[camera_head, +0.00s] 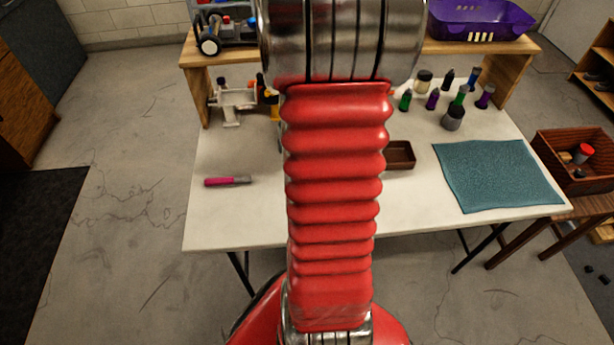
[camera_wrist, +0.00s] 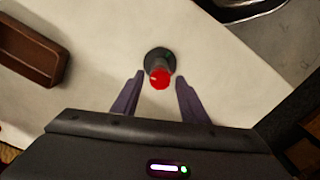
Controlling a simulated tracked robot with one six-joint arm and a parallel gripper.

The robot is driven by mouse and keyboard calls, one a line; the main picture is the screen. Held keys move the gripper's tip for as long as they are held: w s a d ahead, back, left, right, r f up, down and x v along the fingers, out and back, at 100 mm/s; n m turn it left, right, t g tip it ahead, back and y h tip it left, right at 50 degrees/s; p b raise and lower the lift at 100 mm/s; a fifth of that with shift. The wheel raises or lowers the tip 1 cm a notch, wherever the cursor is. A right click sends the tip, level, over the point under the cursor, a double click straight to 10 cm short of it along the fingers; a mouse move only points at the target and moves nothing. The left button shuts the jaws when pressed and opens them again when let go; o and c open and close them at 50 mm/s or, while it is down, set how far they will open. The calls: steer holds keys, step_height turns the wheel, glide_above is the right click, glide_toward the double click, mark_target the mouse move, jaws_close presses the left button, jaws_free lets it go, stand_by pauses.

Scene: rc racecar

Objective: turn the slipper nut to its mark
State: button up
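A red round knob-like part (camera_wrist: 160,79), likely the slipper nut, stands on a dark grey round base (camera_wrist: 158,56) in the wrist view. I cannot make out its mark clearly. My gripper (camera_wrist: 159,77) is open, with one dark finger on each side of the red part. Gaps show between the fingers and the red part, so it is not gripped. In the head view, my arm hides the gripper and the nut.
The white table (camera_head: 235,215) holds a pink-handled tool (camera_head: 225,181), a small brown tray (camera_head: 400,156), a teal mat (camera_head: 498,175) and several bottles (camera_head: 454,115). The brown tray also shows in the wrist view (camera_wrist: 30,50). A raised wooden shelf (camera_head: 440,48) runs along the back.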

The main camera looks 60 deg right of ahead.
steer(key=shift+n, duration=0.6)
steer(key=n, duration=0.3)
steer(key=shift+n, duration=0.5)
steer(key=n, duration=0.3)
steer(key=shift+n, duration=0.3)
steer(key=shift+n, duration=0.3)
